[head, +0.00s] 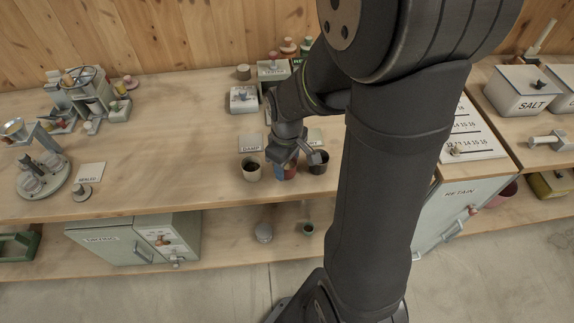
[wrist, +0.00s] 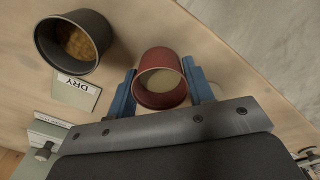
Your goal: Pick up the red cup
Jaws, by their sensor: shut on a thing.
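The red cup (wrist: 161,104) is between the two blue fingers of my gripper (wrist: 160,92) in the wrist view, with a finger against each side. It holds something pale. In the head view, my gripper (head: 287,165) is over the front part of the bench, and only a little of the red cup (head: 291,172) shows beside a blue finger. My gripper is shut on the red cup. I cannot tell whether the cup's base touches the bench.
A dark cup (wrist: 85,38) with brown grain stands close by, near the DRY card (wrist: 76,92). Another dark cup (head: 251,168) stands left of my gripper by the DAMP card (head: 251,143).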

